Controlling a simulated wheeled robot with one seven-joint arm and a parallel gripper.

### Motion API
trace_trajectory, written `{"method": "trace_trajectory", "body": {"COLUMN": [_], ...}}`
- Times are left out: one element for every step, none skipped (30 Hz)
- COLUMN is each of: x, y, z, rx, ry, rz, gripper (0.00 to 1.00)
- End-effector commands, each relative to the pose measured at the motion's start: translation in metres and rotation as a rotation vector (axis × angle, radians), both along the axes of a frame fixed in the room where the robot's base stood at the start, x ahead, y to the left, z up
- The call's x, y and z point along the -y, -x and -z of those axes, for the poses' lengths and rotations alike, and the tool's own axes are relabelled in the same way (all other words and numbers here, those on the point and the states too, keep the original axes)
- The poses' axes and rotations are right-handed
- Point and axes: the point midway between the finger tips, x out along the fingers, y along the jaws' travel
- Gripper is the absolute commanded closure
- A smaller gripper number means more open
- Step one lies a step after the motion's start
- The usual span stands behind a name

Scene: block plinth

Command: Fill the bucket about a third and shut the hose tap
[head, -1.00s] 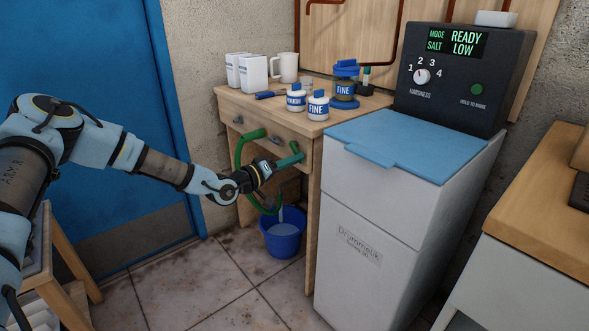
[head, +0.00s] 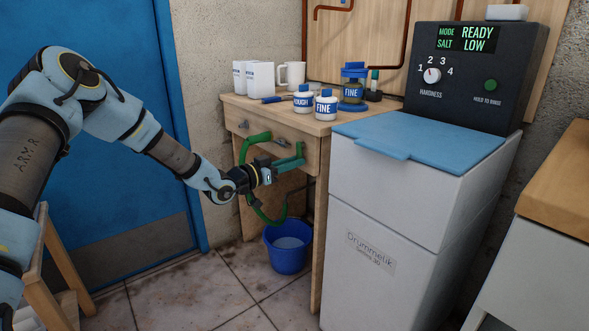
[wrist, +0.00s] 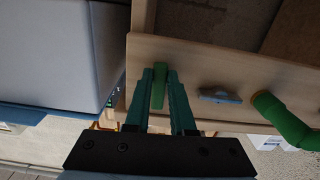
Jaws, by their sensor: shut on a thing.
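The blue bucket (head: 287,262) stands upright on the tiled floor below the bench drawer. Pale water (head: 288,243) shows inside it, below the rim; I cannot judge the exact depth. The green hose (head: 246,190) curves down from the drawer front, its end over the bucket. No stream shows between hose end and water. My gripper (head: 293,163) is at the drawer front, its teal fingers shut on the green tap lever (head: 300,149). In the wrist view my gripper (wrist: 160,78) has the lever (wrist: 158,88) between its fingers, which partly hide it.
A drawer handle (wrist: 219,96) lies between lever and hose. The white softener cabinet (head: 375,240) stands close on the right, and a blue door (head: 120,130) is on the left. Floor in front is clear.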

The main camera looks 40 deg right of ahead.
Motion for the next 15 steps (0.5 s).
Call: {"method": "trace_trajectory", "body": {"x": [-0.0004,-0.0005,-0.0006,-0.0006,-0.0006,-0.0007,-0.0007,-0.0007,-0.0007,-0.0007,-0.0008,-0.0008,-0.0008,-0.0008,-0.0008], "y": [-0.0013,-0.0018,-0.0024,-0.0028,-0.0030,-0.0035,-0.0037,-0.0038,-0.0039,-0.0040,-0.0041,-0.0041,-0.0041,-0.0041,-0.0042], "z": [0.0021,0.0019,0.0017,0.0018,0.0018,0.0017,0.0017,0.0016,0.0016,0.0015,0.0014,0.0014,0.0013,0.0013,0.0013], "rx": [0.019,0.029,0.039,0.046,0.052,0.058,0.062,0.066,0.069,0.071,0.072,0.074,0.074,0.074,0.074], "ry": [0.000,0.000,0.000,0.001,0.001,0.000,0.000,0.001,0.001,0.001,0.001,0.001,0.001,0.001,0.001], "rz": [-0.001,-0.001,-0.001,-0.001,-0.001,-0.002,-0.002,-0.002,-0.002,-0.002,-0.002,-0.002,-0.002,-0.002,-0.002], "gripper": [1.00,1.00,1.00,1.00,1.00,1.00,1.00,1.00,1.00,1.00,1.00,1.00,1.00,1.00,1.00]}}
